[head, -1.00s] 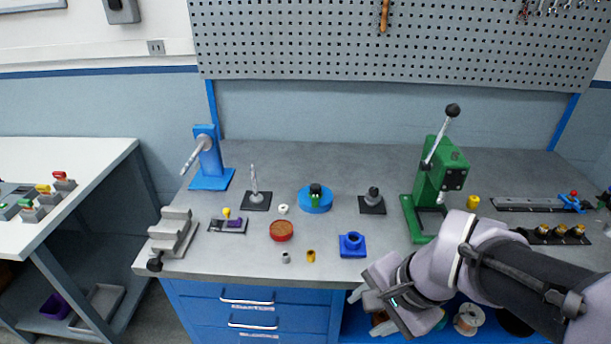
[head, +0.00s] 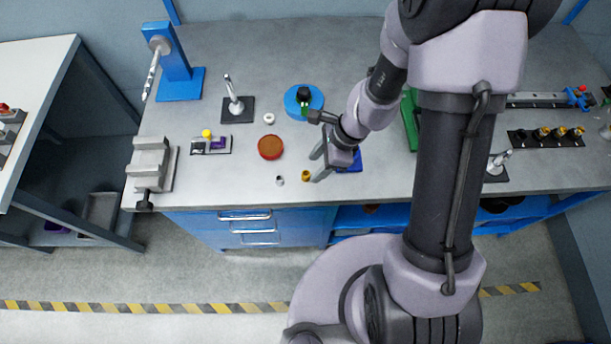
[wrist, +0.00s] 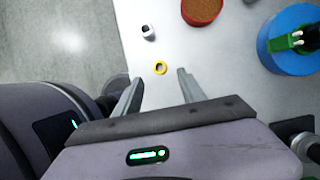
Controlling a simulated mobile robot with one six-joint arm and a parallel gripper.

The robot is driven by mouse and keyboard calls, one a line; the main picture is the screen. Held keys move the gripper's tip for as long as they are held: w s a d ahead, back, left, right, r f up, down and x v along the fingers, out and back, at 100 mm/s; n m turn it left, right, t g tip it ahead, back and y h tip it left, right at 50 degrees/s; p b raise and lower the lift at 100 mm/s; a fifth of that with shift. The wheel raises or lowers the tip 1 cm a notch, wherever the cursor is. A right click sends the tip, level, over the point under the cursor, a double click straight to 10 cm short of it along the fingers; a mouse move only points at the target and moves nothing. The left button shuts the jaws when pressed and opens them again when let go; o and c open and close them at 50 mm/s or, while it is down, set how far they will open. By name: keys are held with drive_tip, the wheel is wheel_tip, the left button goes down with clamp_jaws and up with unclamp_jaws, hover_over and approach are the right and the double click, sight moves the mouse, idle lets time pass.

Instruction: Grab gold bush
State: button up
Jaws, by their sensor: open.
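The gold bush (head: 306,176) stands on the grey bench top near its front edge. My gripper (head: 316,167) is open and empty, just right of the bush in the head view. In the wrist view my gripper (wrist: 158,78) has its two fingers spread wide. I cannot tell the height of the fingertips above the bench.
A small grey bush (head: 280,180) stands left of the gold one. A red-brown round dish (head: 270,147) and a blue round base (head: 291,108) lie behind. A blue square block (head: 352,163) is partly hidden by my gripper. The bench front edge (head: 250,207) is close.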

sight(307, 173)
drive_tip(key=b+x, duration=0.2)
drive_tip(key=x, duration=0.3)
drive_tip(key=shift+w+a, duration=0.1)
drive_tip(key=shift+a, duration=0.1)
clamp_jaws()
drive_tip(key=shift+r, duration=0.1)
